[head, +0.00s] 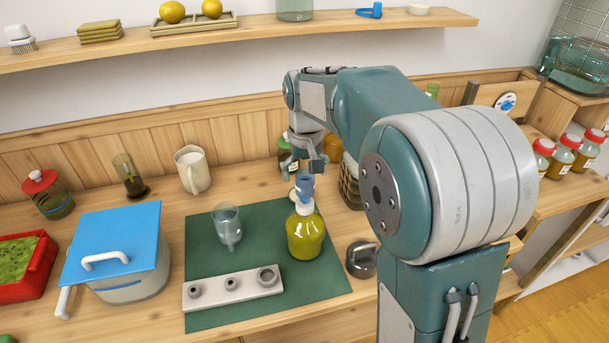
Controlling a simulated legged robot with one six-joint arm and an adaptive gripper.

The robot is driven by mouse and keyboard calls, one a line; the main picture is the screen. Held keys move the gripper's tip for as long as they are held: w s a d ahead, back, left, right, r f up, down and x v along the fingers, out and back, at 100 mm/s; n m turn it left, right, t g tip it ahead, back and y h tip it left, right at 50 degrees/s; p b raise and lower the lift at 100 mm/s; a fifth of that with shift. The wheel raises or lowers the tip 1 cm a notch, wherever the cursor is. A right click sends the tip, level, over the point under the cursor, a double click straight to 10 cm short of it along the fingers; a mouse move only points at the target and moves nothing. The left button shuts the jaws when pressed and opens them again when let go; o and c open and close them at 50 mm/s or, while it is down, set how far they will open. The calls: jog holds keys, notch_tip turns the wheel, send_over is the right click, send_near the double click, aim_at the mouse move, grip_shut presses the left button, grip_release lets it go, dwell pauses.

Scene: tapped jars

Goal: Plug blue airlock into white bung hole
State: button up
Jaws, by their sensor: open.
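A blue airlock (304,184) stands upright at the mouth of a rounded jar (305,236) of yellow-green liquid on the green mat. A pale piece at the jar's neck, seemingly the white bung, shows just below the airlock; its hole is hidden. I cannot tell how deep the airlock sits. My gripper (312,168) is open, pointing down right above the airlock, with its fingertips close to the airlock's top. Contact between them is too small to tell.
A white block with several ringed holes (233,288) and a clear cup (228,228) share the green mat (205,257). A grey metal piece (361,259) stands right of the jar. A blue-lidded pot (125,280) is at left. Jars stand behind my gripper.

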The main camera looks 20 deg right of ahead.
jog(key=shift+r, duration=0.8)
notch_tip(320, 180, up, 12)
dwell(0.6)
jog(key=shift+f, duration=0.1)
dwell(1.1)
jog(key=s+f+t, duration=0.2)
jog(key=s+f, duration=0.3)
jog(key=s, duration=0.7)
jog(key=s+f+t, duration=0.3)
jog(key=s+f, duration=0.1)
jog(key=s, duration=0.8)
jog(key=shift+f+t, duration=0.3)
jog(key=shift+f, duration=0.1)
dwell(0.5)
